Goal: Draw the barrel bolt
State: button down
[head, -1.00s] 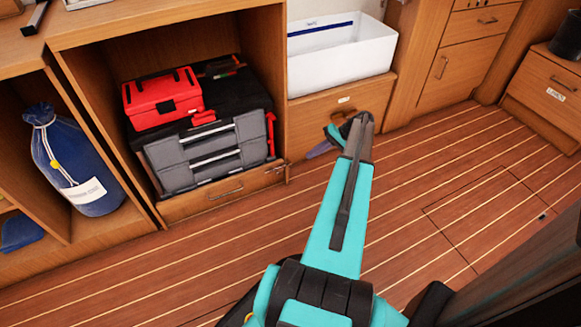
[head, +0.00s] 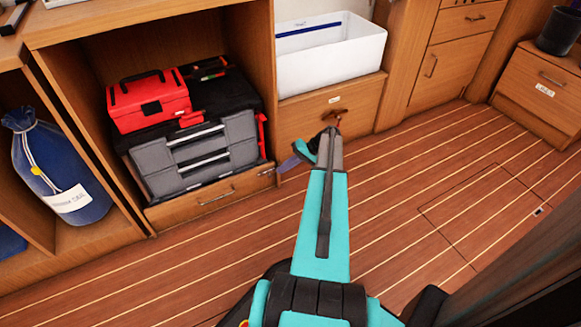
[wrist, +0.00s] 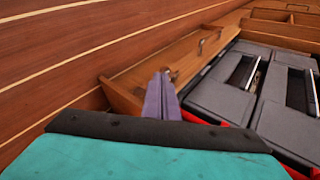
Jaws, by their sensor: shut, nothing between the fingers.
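The barrel bolt (head: 267,172) is a small metal fitting at the right end of the low wooden drawer front (head: 190,212) under the toolboxes. In the head view it is small and hard to make out. In the wrist view a small dark metal part of it (wrist: 174,74) shows just beyond my fingertips. My gripper (head: 288,164) points left toward it, with purple-grey fingers shut and empty. In the wrist view the closed fingertips (wrist: 160,80) are at the drawer's end, close to the bolt. I cannot tell whether they touch it.
Grey and black toolboxes (head: 195,155) and a red case (head: 150,98) fill the cubby above the drawer. The drawer has a bar handle (head: 215,197). A white bin (head: 330,60) stands on the neighbouring cabinet. A blue bag (head: 60,165) is left. The plank floor (head: 440,200) is open.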

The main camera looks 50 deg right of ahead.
jog(key=shift+r+b+x, duration=0.2)
jog(key=shift+b+x, duration=0.2)
jog(key=shift+x, duration=0.85)
jog(key=shift+w+a, duration=0.1)
jog(key=a, duration=0.1)
jog(key=w+a+p, duration=0.1)
jog(key=a, duration=0.1)
jog(key=shift+w, duration=0.1)
jog(key=p+v, duration=0.5)
jog(key=v, duration=0.9)
jog(key=shift+d+f, duration=0.25)
jog(key=shift+f, duration=0.05)
